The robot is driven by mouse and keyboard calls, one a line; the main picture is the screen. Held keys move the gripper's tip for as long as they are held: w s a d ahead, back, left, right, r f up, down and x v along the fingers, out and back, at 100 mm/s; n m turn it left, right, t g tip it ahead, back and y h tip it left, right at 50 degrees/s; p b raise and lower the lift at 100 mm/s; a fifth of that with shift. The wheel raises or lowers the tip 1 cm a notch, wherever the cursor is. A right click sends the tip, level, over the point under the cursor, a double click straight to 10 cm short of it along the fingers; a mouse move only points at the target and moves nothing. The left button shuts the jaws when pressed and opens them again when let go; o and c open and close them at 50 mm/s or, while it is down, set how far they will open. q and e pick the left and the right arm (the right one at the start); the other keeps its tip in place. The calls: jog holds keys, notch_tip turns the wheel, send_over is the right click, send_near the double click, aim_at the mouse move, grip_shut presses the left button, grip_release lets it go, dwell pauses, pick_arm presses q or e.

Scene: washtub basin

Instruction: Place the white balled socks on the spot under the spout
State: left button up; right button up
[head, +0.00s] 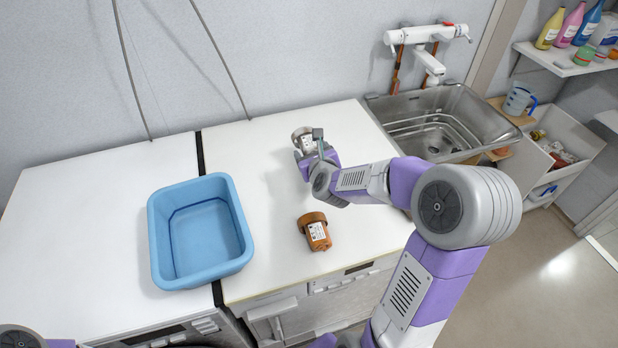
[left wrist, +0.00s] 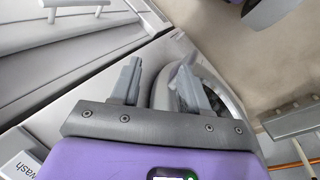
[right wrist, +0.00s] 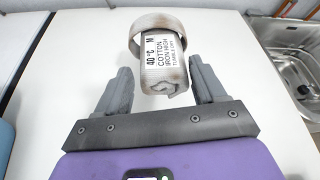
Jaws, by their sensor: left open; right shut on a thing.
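The white balled socks (head: 302,136), greyish white with a printed care label, are at the back of the right-hand white top. In the right wrist view the socks (right wrist: 163,65) are between the fingers of my right gripper (right wrist: 160,92), which is shut on them. Whether they touch the top I cannot tell. The white spout (head: 431,63) hangs from the wall mixer over the steel basin (head: 477,106), right of the socks. My left gripper (left wrist: 158,85) is open and empty, low before the machine fronts.
A brown balled pair of socks (head: 317,234) lies near the front of the right-hand top. A blue tub (head: 158,240) stands on the left-hand top. A shelf of bottles (head: 560,62) and a jug (head: 518,98) are at the right, beyond the basin.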

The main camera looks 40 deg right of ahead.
notch_tip(320, 180, down, 8)
jog(key=shift+w+f+b, duration=0.1)
jog(key=shift+f+b, duration=0.1)
jog(key=shift+b, duration=0.9)
jog(key=shift+r, duration=0.1)
jog(key=shift+f, duration=0.2)
jog(key=o, duration=1)
jog(key=shift+r, duration=0.1)
